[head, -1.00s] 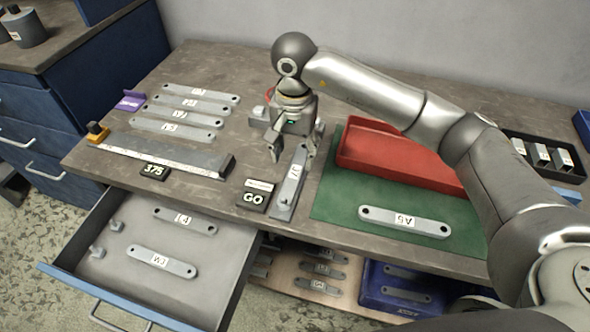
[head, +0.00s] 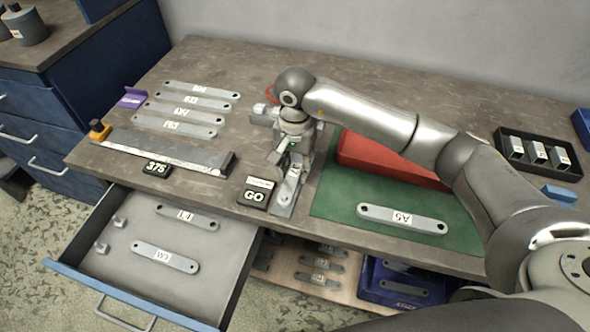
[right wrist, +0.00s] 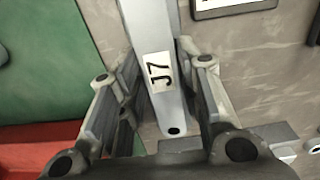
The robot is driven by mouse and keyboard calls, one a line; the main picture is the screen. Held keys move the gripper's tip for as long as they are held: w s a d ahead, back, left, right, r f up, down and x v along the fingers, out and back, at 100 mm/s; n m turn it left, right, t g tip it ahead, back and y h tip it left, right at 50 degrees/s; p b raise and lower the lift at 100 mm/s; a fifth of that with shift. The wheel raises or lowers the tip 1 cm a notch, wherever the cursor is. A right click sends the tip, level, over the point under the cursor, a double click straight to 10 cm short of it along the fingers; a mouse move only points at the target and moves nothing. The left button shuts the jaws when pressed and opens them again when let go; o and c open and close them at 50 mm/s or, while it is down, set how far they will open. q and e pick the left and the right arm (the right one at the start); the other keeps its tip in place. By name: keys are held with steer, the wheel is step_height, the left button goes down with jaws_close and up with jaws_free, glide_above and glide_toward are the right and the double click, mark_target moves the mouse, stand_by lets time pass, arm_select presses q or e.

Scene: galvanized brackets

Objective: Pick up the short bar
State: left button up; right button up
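In the right wrist view the J7 bar (right wrist: 154,60) runs between the two fingers (right wrist: 158,85), one on each side. The fingers are apart, with a gap visible beside the bar. Another bar, labelled A5 (head: 402,219), lies on the green mat (head: 335,200). My left gripper is not in view.
A GO plate (head: 254,196) stands just left of the fixture. A red tray (head: 385,160) is close on the right. Several bars (head: 190,107) lie behind a long 375 gauge (head: 165,148). The open drawer (head: 120,270) holds two bars. A black rack (head: 538,155) stands far right.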

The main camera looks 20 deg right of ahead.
jaws_close()
steer(key=shift+r, duration=0.1)
steer(key=shift+r, duration=0.35)
steer(key=shift+w+r+b, duration=0.1)
steer(key=shift+r+b, duration=0.65)
steer(key=shift+r, duration=0.15)
steer(key=s+r, duration=0.1)
steer(key=s+a+r+b, duration=0.1)
steer(key=r, duration=0.1)
steer(key=s+a+r, duration=0.1)
steer(key=r, duration=0.1)
steer(key=shift+s+a+r, duration=0.1)
steer(key=shift+s+a, duration=0.1)
steer(key=s+a+r+b, duration=0.2)
steer(key=s+a+r, duration=0.3)
steer(key=s, duration=0.3)
steer(key=shift+s+a, duration=0.15)
steer(key=shift+a, duration=0.1)
